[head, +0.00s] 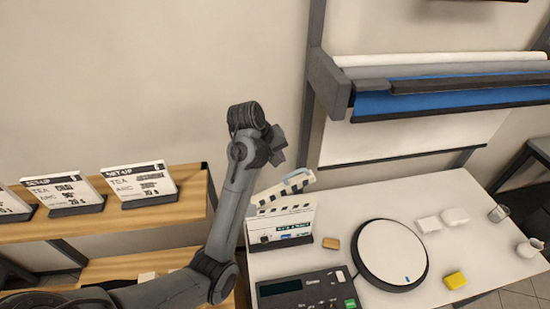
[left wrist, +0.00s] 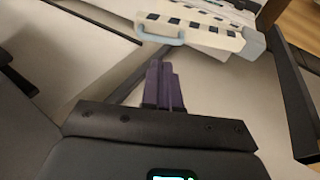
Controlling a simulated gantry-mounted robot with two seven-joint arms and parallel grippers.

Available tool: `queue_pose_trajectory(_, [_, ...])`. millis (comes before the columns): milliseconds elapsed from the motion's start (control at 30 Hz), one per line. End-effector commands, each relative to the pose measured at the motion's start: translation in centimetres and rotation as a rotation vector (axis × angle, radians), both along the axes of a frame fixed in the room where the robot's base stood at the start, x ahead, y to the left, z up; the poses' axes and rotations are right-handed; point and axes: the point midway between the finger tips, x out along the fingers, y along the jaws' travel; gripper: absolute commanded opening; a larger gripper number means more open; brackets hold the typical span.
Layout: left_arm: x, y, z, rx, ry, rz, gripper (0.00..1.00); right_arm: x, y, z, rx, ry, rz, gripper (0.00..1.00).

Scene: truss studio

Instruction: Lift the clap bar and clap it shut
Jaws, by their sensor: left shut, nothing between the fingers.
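The white clapperboard (head: 283,222) stands in a dark base at the table's left back. Its striped clap bar (head: 280,190) is raised at an angle, with a gap below its right end. A light-blue handle (head: 298,174) sits at that raised end. In the left wrist view the striped bar (left wrist: 195,24) and the handle (left wrist: 160,31) lie just beyond my fingertips. My left gripper (left wrist: 160,66) is shut and empty, apart from the handle. In the head view my wrist is above and behind the board, and its fingers are hard to make out. My right gripper is out of view.
A dark keypad device (head: 306,292) stands in front of the board, with a small tan block (head: 331,243) nearby. A round white turntable (head: 389,252), a yellow sponge (head: 455,281) and white blocks (head: 442,219) are to the right. Slate signs line a wooden shelf (head: 150,212) on the left.

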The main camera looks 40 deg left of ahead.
Motion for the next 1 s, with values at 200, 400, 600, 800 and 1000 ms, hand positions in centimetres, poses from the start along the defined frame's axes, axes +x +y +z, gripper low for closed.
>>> queue_pose_trajectory(200, [2.0,-0.5,-3.7,-0.004,0.004,0.0,0.0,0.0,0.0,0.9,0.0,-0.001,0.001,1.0])
queue_pose_trajectory(400, [3.4,-0.8,-6.4,-0.003,0.003,-0.001,0.0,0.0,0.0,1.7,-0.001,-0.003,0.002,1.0])
queue_pose_trajectory(600, [4.2,-1.0,-8.0,-0.001,0.002,-0.001,0.0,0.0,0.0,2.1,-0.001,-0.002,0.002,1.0])
queue_pose_trajectory(800, [4.5,-1.0,-8.5,0.0,0.001,0.0,0.0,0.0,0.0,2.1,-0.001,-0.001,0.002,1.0])
queue_pose_trajectory(1000, [4.5,-1.0,-8.6,0.001,0.001,0.0,0.0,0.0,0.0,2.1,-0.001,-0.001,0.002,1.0])
